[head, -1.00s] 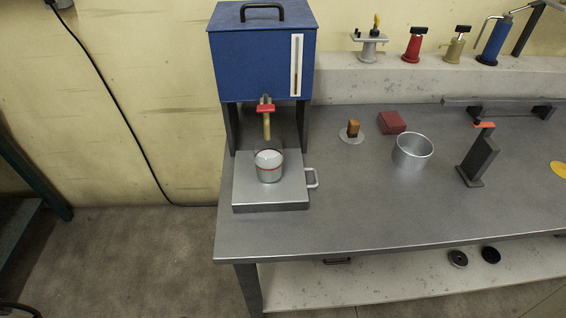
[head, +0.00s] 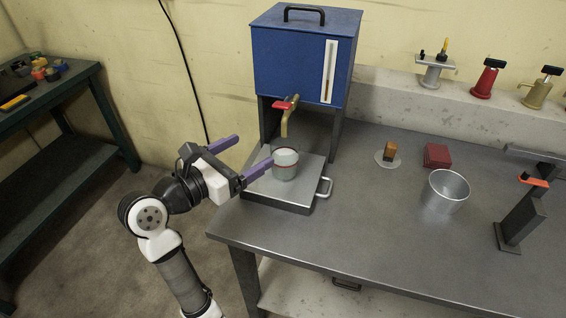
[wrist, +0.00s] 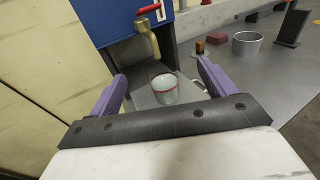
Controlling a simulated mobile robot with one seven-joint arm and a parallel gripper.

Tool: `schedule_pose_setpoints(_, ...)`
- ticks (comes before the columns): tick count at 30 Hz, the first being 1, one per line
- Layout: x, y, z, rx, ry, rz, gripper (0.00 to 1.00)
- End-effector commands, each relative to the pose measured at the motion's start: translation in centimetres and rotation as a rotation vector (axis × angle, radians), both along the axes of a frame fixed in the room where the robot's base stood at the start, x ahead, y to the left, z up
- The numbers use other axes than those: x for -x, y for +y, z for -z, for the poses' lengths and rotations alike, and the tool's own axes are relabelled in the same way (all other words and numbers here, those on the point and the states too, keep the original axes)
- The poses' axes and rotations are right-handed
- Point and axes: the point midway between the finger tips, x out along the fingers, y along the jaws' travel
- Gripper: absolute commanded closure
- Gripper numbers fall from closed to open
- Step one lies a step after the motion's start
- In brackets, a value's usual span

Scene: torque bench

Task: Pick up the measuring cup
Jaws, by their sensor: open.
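The measuring cup (head: 285,164) is a clear cup with a red line around it and pale contents. It stands upright on the grey metal tray (head: 258,194) under the brass spout of the blue dispenser. My gripper (head: 252,155) is open and empty to the left of the cup, with its purple fingers pointing toward the dispenser. The near finger's tip looks close to the cup in the head view; I cannot tell if it touches. In the wrist view the cup (wrist: 165,88) shows ahead, between the fingers and nearer the right one (wrist: 213,76).
The blue dispenser (head: 300,55) with its red-handled tap (head: 285,104) rises behind the cup. The tray has a side handle (head: 325,187). An empty metal pot (head: 445,191), a red block (head: 437,156) and a dark stand (head: 520,218) are farther right. A green side bench (head: 85,85) is at left.

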Motion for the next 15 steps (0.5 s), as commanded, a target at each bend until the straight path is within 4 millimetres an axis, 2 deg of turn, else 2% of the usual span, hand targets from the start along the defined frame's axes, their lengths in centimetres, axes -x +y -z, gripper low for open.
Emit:
schedule_pose_setpoints(1,-0.5,0.2,2.4,-0.063,0.065,-0.014,0.17)
schedule_pose_setpoints(3,-0.8,0.4,5.0,-0.138,0.139,-0.027,0.17)
schedule_pose_setpoints(6,-1.0,0.7,7.3,-0.200,0.208,-0.038,0.17)
schedule_pose_setpoints(10,-1.8,0.0,8.6,-0.224,0.238,-0.038,0.17)
schedule_pose_setpoints(15,-4.2,-2.1,9.7,-0.224,0.238,-0.036,0.17)
